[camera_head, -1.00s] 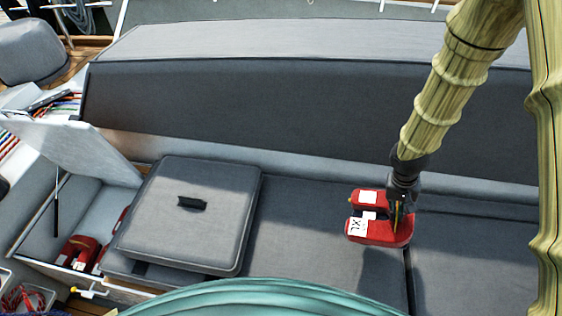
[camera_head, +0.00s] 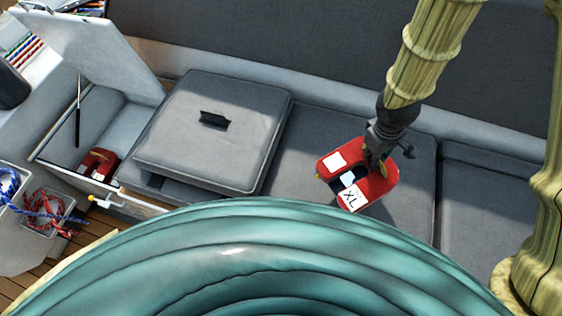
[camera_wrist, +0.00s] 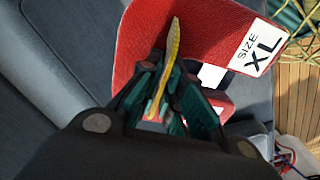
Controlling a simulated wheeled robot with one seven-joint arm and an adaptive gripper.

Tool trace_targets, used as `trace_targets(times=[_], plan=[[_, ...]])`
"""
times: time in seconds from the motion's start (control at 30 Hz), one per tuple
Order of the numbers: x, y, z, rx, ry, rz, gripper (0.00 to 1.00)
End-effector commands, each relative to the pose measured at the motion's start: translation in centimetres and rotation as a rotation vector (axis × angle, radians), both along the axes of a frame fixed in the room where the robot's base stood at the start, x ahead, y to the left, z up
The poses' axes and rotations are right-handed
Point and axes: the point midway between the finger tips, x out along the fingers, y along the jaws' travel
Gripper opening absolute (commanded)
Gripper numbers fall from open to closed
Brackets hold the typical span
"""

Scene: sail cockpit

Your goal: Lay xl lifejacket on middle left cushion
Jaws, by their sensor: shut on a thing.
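The red XL lifejacket (camera_head: 376,187) has white labels, one reading XL, and is held by my gripper (camera_head: 377,157) over the bench. In the wrist view, the fingers (camera_wrist: 165,95) are shut on the lifejacket (camera_wrist: 140,45) near a yellow strip, and a "SIZE XL" label faces me. The lifejacket appears over the middle cushion (camera_head: 310,160), left of the seam with the right cushion (camera_head: 480,190). I cannot tell whether it touches the cushion. A loose grey cushion with a black handle (camera_head: 214,130) lies to its left.
An open locker (camera_head: 95,120) at the left holds another red item (camera_head: 98,162), with its white lid (camera_head: 90,45) raised. Bins of rope (camera_head: 45,215) stand at the lower left. The tall backrest (camera_head: 250,40) runs behind the bench. Bare cushion surrounds the lifejacket.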

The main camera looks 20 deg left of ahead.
Motion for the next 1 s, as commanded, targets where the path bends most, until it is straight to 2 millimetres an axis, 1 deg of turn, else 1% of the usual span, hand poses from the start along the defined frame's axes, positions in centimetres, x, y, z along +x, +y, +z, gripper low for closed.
trace_targets(times=[0.03, 0.3, 0.5, 0.6, 0.73, 0.9, 1.0], plan=[[-0.6, 0.4, -1.3, 0.005, 0.004, 0.062, 0.00], [-3.8, 2.6, -4.0, 0.025, 0.037, 0.417, 0.00], [-5.8, 3.6, -5.3, 0.030, 0.060, 0.632, 0.00], [-6.4, 3.9, -5.7, 0.030, 0.070, 0.702, 0.00], [-6.9, 4.1, -5.8, 0.030, 0.077, 0.754, 0.00], [-7.0, 4.2, -5.8, 0.030, 0.079, 0.770, 0.00], [-6.6, 4.1, -5.8, 0.031, 0.078, 0.769, 0.00]])
